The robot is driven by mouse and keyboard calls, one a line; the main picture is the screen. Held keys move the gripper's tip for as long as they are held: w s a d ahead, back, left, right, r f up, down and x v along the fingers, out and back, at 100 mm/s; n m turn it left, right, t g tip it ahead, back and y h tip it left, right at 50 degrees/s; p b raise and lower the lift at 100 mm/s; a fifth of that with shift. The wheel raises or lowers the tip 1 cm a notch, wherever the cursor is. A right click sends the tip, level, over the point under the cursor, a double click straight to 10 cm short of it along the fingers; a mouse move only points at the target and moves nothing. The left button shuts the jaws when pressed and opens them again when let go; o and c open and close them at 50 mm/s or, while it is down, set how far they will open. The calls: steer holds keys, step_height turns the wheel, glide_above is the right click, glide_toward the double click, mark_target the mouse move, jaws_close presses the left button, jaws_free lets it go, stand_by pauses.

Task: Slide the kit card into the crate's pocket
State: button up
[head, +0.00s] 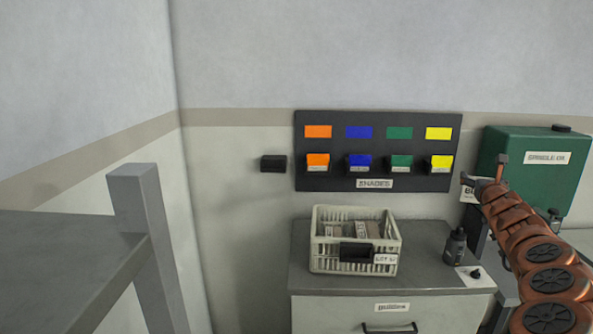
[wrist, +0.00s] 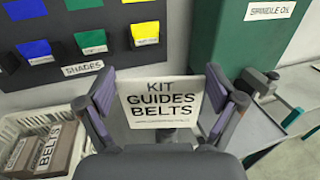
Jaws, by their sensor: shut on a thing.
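The kit card (wrist: 160,98), white with "KIT GUIDES BELTS" in dark letters, is held upright between the two fingers of my gripper (wrist: 163,100) in the wrist view. The gripper is shut on it. In the head view my gripper (head: 484,178) is at the right, in front of the green container. A white lettered piece shows there, partly hidden; I cannot tell if it is the card. The cream slatted crate (head: 323,264) stands on the cabinet, left of and below the gripper. A black pocket (head: 354,254) is on its front, beside a white label.
The crate holds brown labelled packs (wrist: 42,152). A dark bottle (head: 455,246) and a paper sheet (head: 468,279) are right of it on the cabinet top (head: 428,262). Behind is the shades board (head: 375,138) with coloured bins. A green spindle oil container (head: 535,178) stands at right.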

steer(key=s+a+f+n+g+y, duration=0.15)
steer(key=a+f+n+y, duration=0.25)
steer(key=a+f+y, duration=0.5)
steer(key=s+a+f+n+y, duration=0.2)
steer(key=a+f+n+y, duration=0.3)
steer(key=a+f, duration=0.75)
steer(key=s+a+f+n+g+y, duration=0.4)
steer(key=s+a+n+g+y, duration=0.1)
steer(key=s+a, duration=0.9)
steer(key=shift+s+a+n+y, duration=0.15)
steer(key=shift+a+n+y, duration=0.2)
steer(key=shift+y, duration=0.35)
steer(key=shift+f, duration=0.1)
